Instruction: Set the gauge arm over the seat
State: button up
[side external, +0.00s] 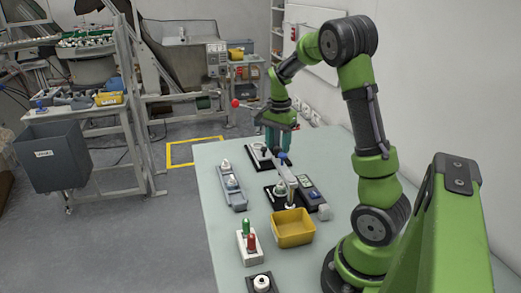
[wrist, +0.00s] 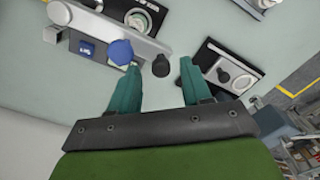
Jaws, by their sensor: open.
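The gauge arm is a grey metal bar (side external: 287,179) with a blue knob (side external: 283,156) at its far end. In the wrist view the bar (wrist: 105,27) slants across the upper left, and the blue knob (wrist: 121,51) shows by the left fingertip. My gripper (side external: 277,149) is open, pointing down above the far end of the bar. In the wrist view its teal fingers (wrist: 158,66) stand apart, with a dark round part between them; contact cannot be told. A black plate with a pale round seat (wrist: 236,75) is right of the fingers; another ringed plate (wrist: 138,17) is behind the bar.
A yellow bin (side external: 293,228) stands near the bar's near end. A dark box (side external: 309,190) is right of the bar. A grey tray (side external: 232,187) and a white block with red and green pegs (side external: 248,246) are left.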

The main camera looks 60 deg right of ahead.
notch_tip(320, 180, up, 17)
dwell(0.4)
jog(key=shift+f, duration=0.1)
jog(key=s+a+f+n+t, duration=0.2)
jog(key=a+n, duration=0.3)
jog(key=a, duration=0.4)
jog(key=s+a+f+n+t+y, duration=0.1)
jog(key=s+a+f+n+t, duration=0.1)
jog(key=a+n, duration=0.3)
jog(key=s+a+f+n+t+y, duration=0.1)
jog(key=s+a+f+n+t, duration=0.1)
jog(key=a, duration=1.1)
jog(key=s+n+t, duration=0.1)
jog(key=s+n, duration=0.1)
jog(key=n, duration=0.1)
jog(key=shift+s, duration=0.25)
jog(key=shift+a, duration=0.1)
jog(key=shift+c, duration=0.4)
